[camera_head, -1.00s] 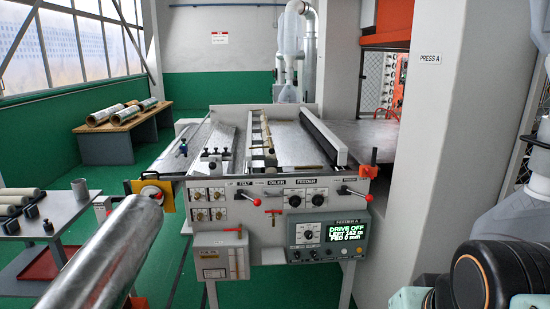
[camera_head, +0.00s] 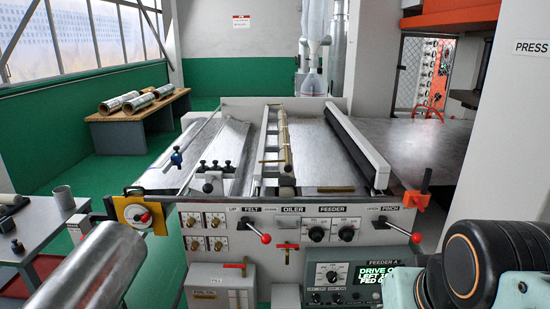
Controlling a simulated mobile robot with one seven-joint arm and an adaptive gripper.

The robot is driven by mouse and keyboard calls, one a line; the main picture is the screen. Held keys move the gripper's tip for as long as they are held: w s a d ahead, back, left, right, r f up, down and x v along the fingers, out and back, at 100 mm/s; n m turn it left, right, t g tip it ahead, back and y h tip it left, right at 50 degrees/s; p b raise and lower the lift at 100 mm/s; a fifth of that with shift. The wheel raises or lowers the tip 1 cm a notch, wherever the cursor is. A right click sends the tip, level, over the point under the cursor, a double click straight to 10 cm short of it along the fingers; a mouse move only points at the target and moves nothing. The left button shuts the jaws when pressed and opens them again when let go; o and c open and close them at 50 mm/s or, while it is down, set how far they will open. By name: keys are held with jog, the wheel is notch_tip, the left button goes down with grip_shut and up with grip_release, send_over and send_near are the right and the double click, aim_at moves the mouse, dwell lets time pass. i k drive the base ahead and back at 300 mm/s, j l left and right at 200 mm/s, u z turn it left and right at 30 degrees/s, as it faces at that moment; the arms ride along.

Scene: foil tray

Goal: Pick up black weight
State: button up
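A small black weight (camera_head: 17,246) stands on the grey side cart (camera_head: 45,243) at the left edge, its top narrower than its base. Another dark piece (camera_head: 7,224) sits just behind it, and I cannot tell its shape well. My gripper does not show in the head view. Only a part of my arm, dark with an orange ring and teal covers, shows at the lower right, far from the cart.
A large silver cylinder (camera_head: 88,265) juts up in the lower left foreground, beside the cart. A grey cup (camera_head: 64,198) stands on the cart. The feeder machine (camera_head: 340,215) with red-knobbed levers fills the middle. A wooden bench (camera_head: 140,128) holds rolls behind.

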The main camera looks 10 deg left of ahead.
aim_at(215, 167)
jog(key=i+z, duration=0.3)
jog(key=i, duration=0.2)
jog(key=i+j+z, duration=0.25)
jog(key=i, duration=0.3)
jog(key=l+z, duration=0.1)
jog(key=z, duration=7.85)
